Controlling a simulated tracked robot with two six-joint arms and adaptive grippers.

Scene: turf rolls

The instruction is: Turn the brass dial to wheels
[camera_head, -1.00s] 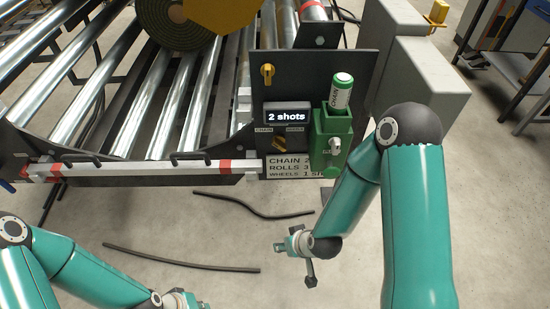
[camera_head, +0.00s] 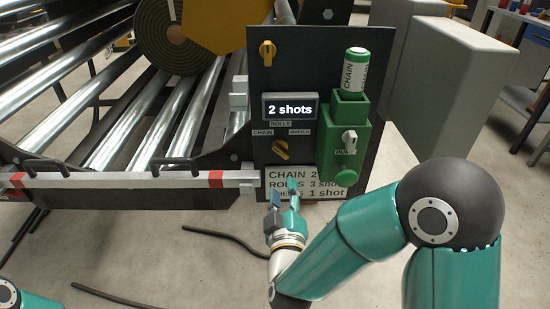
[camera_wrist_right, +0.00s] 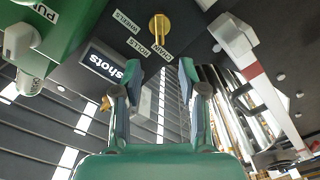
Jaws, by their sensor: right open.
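The brass dial (camera_head: 281,150) sits low on the dark panel (camera_head: 300,70). The labels CHAIN, ROLLS and WHEELS stand to its left, above it and to its right. My right gripper (camera_head: 284,188) is open and empty, just below the dial and in front of the printed sign (camera_head: 325,176). In the right wrist view the dial (camera_wrist_right: 159,26) is beyond the open fingers (camera_wrist_right: 162,70), apart from them. My left gripper is out of view; a bit of that arm shows at the lower left.
A display (camera_head: 290,107) reads "2 shots" above the dial. Right of it, a green holder (camera_head: 343,135) has a CHAIN cartridge (camera_head: 355,70) in its top and a pale knob (camera_head: 349,141). A yellow knob (camera_head: 267,51) is higher up. A rail (camera_head: 120,180) runs left.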

